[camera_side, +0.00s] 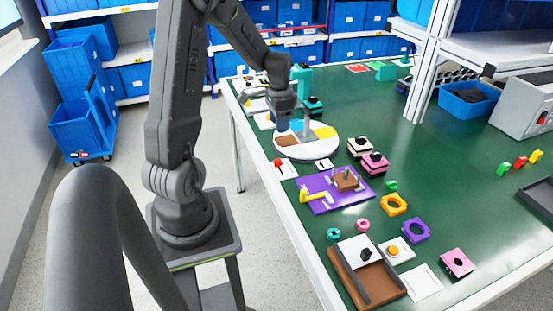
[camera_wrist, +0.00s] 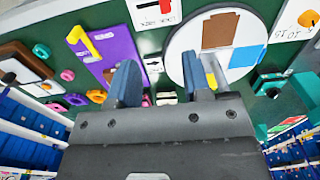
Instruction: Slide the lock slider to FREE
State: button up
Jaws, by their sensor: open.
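The lock slider appears to be the red block (camera_wrist: 165,6) on a white plate (camera_wrist: 144,13) with a dark slot, at the top edge of the wrist view and partly cut off. Its lettering is upside down there and too small to read surely. In the side view a red knob (camera_side: 278,163) sits on a small white plate near the table's left edge. My gripper (camera_wrist: 161,75) is open and empty, its two blue-grey fingers apart below the plate in the wrist view. In the side view my gripper (camera_side: 287,120) hangs over the far side of the round white disc (camera_side: 318,153).
The disc carries brown, yellow and blue patches and a grey upright. A purple board (camera_side: 318,203) with a yellow handle lies nearer the camera. Several small coloured parts and a brown tray (camera_side: 345,285) stand around it. The green table (camera_side: 455,190) has free room to the right.

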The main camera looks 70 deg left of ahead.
aim_at(277, 160)
jog(key=f, duration=1)
jog(key=a+f, duration=0.1)
jog(key=f, duration=0.4)
jog(key=shift+s, duration=0.25)
grip_shut()
